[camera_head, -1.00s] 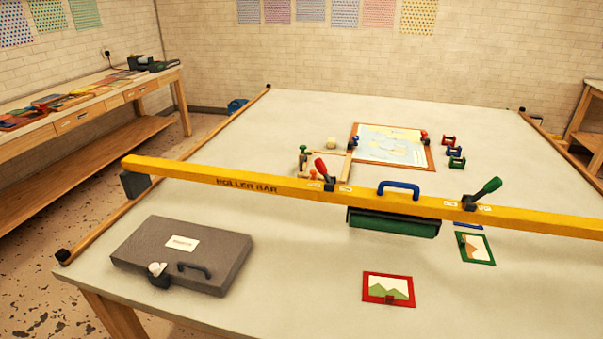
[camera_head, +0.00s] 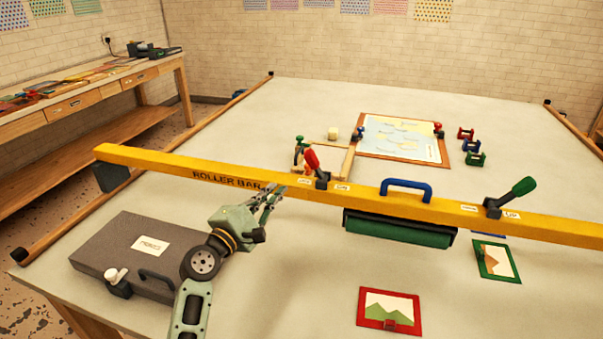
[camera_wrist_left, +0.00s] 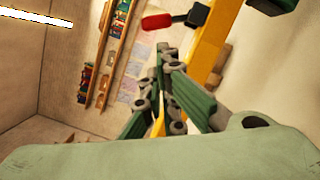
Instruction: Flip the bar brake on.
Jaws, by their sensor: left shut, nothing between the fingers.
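The yellow roller bar (camera_head: 240,180) spans the table. A red-handled lever (camera_head: 312,160) stands on it left of the blue handle, leaning up and left, with small white labels beside its black base. A green-handled lever (camera_head: 522,188) farther right leans up and right, also beside labels. I cannot read which labels mark the brake. My left gripper (camera_head: 278,192) is shut and empty, its fingertips close to the bar's near side, left of the red lever and apart from it. In the left wrist view, the red lever (camera_wrist_left: 160,21) shows beyond the fingertips (camera_wrist_left: 165,55). My right gripper is not in view.
A blue handle (camera_head: 406,187) and a green roller (camera_head: 398,230) are on the bar. Red-framed (camera_head: 389,310) and green-framed (camera_head: 496,260) pictures lie in front. A wooden jig (camera_head: 347,160) stands just behind the bar.

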